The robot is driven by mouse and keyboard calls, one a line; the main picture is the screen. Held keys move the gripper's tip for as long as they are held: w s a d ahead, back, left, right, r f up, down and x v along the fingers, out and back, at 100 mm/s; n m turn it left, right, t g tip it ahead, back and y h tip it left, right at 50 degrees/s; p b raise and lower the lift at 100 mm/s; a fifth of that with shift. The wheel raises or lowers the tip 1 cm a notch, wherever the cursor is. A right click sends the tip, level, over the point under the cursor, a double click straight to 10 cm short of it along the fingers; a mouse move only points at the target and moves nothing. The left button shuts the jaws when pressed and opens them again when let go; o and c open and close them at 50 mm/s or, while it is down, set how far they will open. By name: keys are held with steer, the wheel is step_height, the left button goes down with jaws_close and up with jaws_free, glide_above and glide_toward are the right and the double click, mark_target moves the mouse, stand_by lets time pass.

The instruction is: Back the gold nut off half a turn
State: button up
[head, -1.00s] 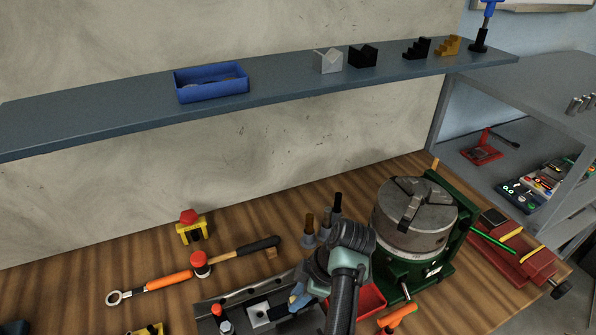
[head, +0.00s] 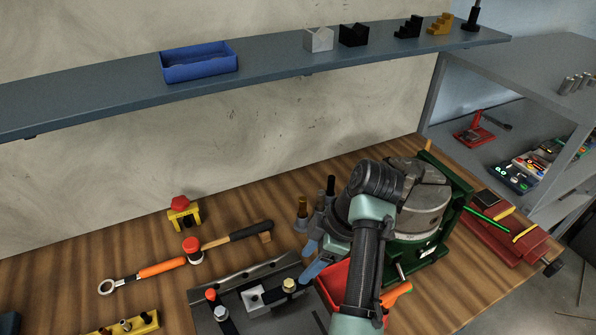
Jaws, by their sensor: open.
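The gold nut (head: 289,285) sits on top of a dark clamp on the grey fixture plate (head: 262,271), low in the middle of the head view. My gripper (head: 309,261) is just up and right of the nut, with two blue fingers spread apart and nothing seen between them. The fingers look clear of the nut, though their height above it cannot be told. My forearm and wrist hide part of the gripper body. A second clamp with a red-orange top (head: 211,295) stands left of the gold nut, with a pale block (head: 254,300) between them.
A red bin (head: 334,283) lies beside my arm. A grey chuck on a green base (head: 432,250) stands behind it at right. Several upright tool holders (head: 302,213) stand behind the gripper. An orange-handled wrench (head: 162,267) lies left. The shelf (head: 110,92) overhangs the back.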

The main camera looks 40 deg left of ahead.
steer(key=p+v, duration=0.1)
steer(key=v, duration=0.3)
steer(key=shift+r, duration=0.2)
stand_by(0.3)
